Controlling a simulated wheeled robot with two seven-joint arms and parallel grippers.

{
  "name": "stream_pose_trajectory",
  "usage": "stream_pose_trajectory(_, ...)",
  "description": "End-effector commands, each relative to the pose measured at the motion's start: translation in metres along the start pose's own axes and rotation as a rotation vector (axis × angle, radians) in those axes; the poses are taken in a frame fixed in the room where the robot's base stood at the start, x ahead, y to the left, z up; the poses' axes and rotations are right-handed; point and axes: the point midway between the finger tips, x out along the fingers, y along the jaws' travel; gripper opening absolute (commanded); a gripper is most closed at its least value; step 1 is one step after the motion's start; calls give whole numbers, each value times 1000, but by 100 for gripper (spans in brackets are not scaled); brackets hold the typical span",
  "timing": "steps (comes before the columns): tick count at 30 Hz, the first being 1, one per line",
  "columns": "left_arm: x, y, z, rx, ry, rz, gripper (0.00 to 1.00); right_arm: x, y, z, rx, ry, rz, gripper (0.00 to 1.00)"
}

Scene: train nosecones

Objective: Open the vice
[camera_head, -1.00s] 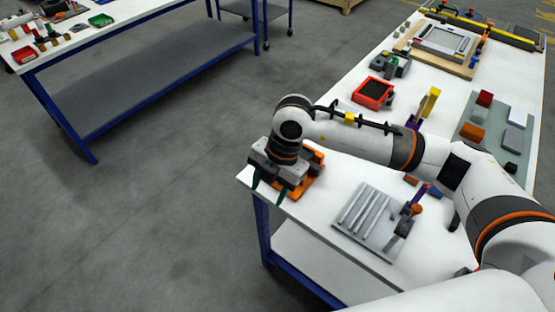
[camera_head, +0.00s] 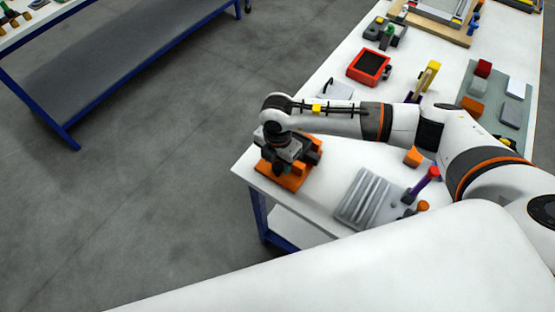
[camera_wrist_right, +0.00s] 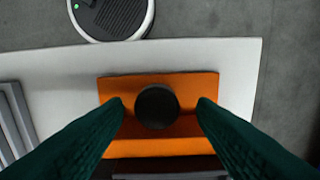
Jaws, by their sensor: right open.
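The orange vice (camera_head: 284,182) sits at the near left corner of the white table. My right gripper (camera_head: 279,168) is over it, pointing down, and hides part of it. In the right wrist view the vice shows as an orange block (camera_wrist_right: 158,148) with a round black knob (camera_wrist_right: 157,107) on it. The green fingers of my right gripper (camera_wrist_right: 160,104) are apart, one on each side of the knob. I cannot tell whether they touch it. My left gripper is not in view.
A grey ribbed plate (camera_head: 362,200) lies right of the vice, with a red-topped purple handle (camera_head: 426,180) beside it. A red tray (camera_head: 369,67) and a grey board with blocks (camera_head: 483,105) are farther back. The table edge (camera_head: 262,190) runs close by the vice.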

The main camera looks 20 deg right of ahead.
Motion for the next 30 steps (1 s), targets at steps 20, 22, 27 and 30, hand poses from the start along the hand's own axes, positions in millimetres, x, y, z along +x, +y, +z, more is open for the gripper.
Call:
stream_pose_trajectory(20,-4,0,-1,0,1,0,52,17,0,0,-2,0,-1,21)
stream_pose_trajectory(22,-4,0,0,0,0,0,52,16,0,0,-2,0,-1,9)
stream_pose_trajectory(27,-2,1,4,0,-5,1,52,17,0,0,-8,0,-1,8)
stream_pose_trajectory(30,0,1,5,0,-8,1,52,17,0,0,-26,-1,-1,8)
